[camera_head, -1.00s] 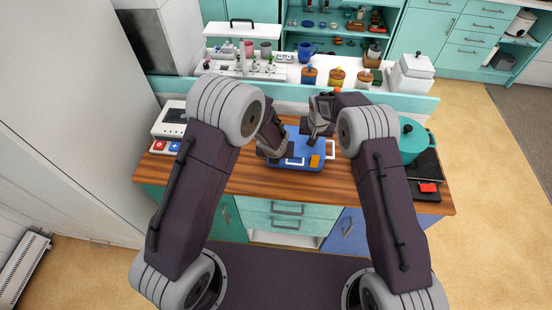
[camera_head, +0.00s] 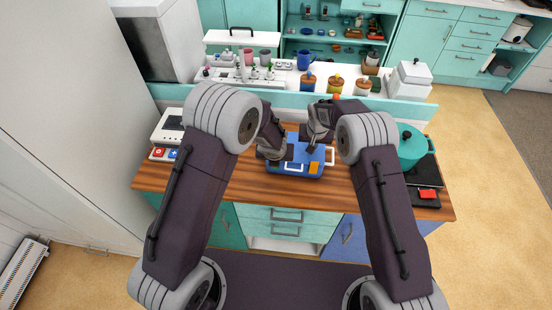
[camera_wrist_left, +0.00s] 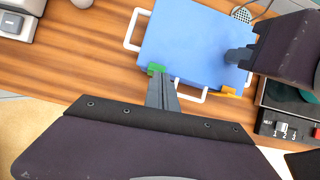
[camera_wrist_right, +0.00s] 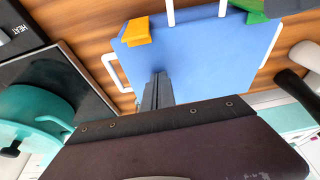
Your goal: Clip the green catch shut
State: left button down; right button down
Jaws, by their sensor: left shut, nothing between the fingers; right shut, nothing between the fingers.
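The blue case (camera_head: 296,168), with white handles, lies on the wooden counter with its lid lying flat. The green catch (camera_wrist_left: 156,69) sits at the case's front edge in the left wrist view. It also shows, partly cut off, at the top of the right wrist view (camera_wrist_right: 264,8). The orange catch (camera_head: 313,167) is on the same edge, farther right. My left gripper (camera_wrist_left: 158,79) is shut and empty, its tips right by the green catch; contact is unclear. My right gripper (camera_wrist_right: 158,76) is shut and empty, its tips over or on the lid. In the head view my left gripper hides the green catch.
A teal pot (camera_head: 412,146) and a black unit with a red button (camera_head: 428,194) stand to the right. A white device (camera_head: 168,125) stands to the left. Jars and mugs fill the raised shelf behind. The counter in front of the case is clear.

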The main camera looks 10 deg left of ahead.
pick_arm(q)
jog(key=shift+r, duration=0.4)
pick_arm(e)
jog(key=shift+s+f, duration=0.15)
jog(key=shift+f, duration=0.05)
pick_arm(q)
jog(key=v, duration=1.2)
jog(key=shift+s, duration=0.2)
